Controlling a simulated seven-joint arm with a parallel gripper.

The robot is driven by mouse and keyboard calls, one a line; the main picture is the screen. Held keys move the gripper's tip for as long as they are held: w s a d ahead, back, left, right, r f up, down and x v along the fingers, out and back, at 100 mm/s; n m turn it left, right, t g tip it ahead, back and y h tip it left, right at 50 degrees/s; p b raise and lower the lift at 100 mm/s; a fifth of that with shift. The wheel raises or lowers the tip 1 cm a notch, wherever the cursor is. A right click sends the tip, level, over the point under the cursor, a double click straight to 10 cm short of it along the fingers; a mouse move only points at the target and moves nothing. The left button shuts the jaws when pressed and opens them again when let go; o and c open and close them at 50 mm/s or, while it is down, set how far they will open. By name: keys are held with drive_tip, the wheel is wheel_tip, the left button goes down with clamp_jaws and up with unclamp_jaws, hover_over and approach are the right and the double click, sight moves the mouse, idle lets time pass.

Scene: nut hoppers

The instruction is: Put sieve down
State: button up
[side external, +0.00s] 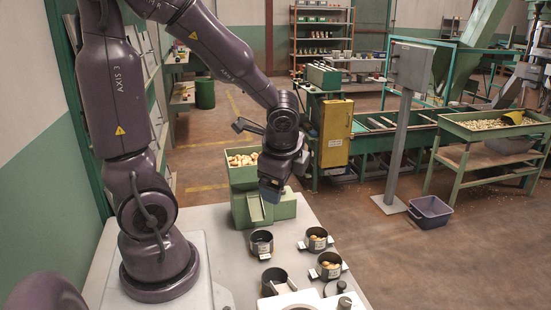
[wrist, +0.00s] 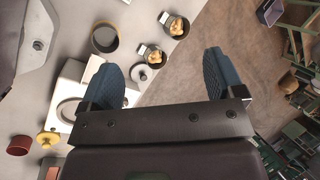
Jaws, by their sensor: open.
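My gripper (side external: 272,190) hangs above the near side of the green hopper, over the table's right part. In the wrist view its two blue fingers (wrist: 160,80) are wide apart with nothing between them. I cannot tell for certain which vessel is the sieve. A dark, round, open vessel (side external: 273,280) stands near the table's front; a similar dark ring (wrist: 104,38) shows in the wrist view, seemingly empty. Two dark pots with pale tags hold nuts, one farther back (side external: 316,238) and one nearer (side external: 328,265). Another dark pot (side external: 261,242) stands left of them.
The green hopper (side external: 243,175) full of nuts stands at the table's back edge. A white block with a round opening (wrist: 70,108) sits near a yellow object (wrist: 47,138) and a red cup (wrist: 18,145). The grey table (side external: 215,225) is bare left of the pots.

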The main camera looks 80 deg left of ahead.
drive_tip(key=s+d+r+n+t+h, duration=0.4)
drive_tip(key=d+r+n, duration=0.4)
drive_tip(key=d+r, duration=0.3)
drive_tip(key=shift+d+h, duration=0.2)
drive_tip(key=shift+h, duration=0.1)
